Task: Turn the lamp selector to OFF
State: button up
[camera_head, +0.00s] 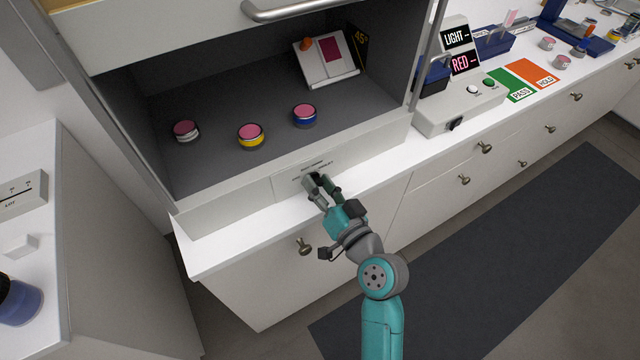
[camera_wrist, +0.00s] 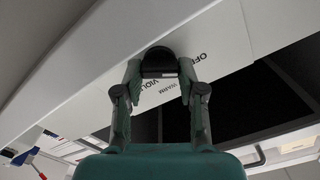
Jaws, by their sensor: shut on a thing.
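The lamp selector is a round black knob (camera_wrist: 159,60) on the front sill of the booth. Its label plate (camera_head: 290,187) also shows in the wrist view (camera_wrist: 190,77), where the words OFF, VIOLET and WARM can be read beside the knob. My gripper (camera_head: 317,181) reaches the sill from the front. In the wrist view my gripper (camera_wrist: 159,70) has its two fingers on either side of the knob, closed on it. The knob's pointer is not visible, so its setting cannot be told. In the head view the fingers mostly hide the knob.
The booth holds a white-sided jar (camera_head: 186,131), a yellow jar (camera_head: 250,135), a blue jar (camera_head: 305,115) and a tilted stand (camera_head: 326,66). A control box (camera_head: 458,108) stands on the counter to the right. Drawer knobs (camera_head: 304,246) project below the counter edge.

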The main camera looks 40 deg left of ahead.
dwell(0.4)
jog(key=o, duration=0.9)
jog(key=shift+c, duration=0.2)
jog(key=v, duration=1.2)
jog(key=shift+f, duration=0.1)
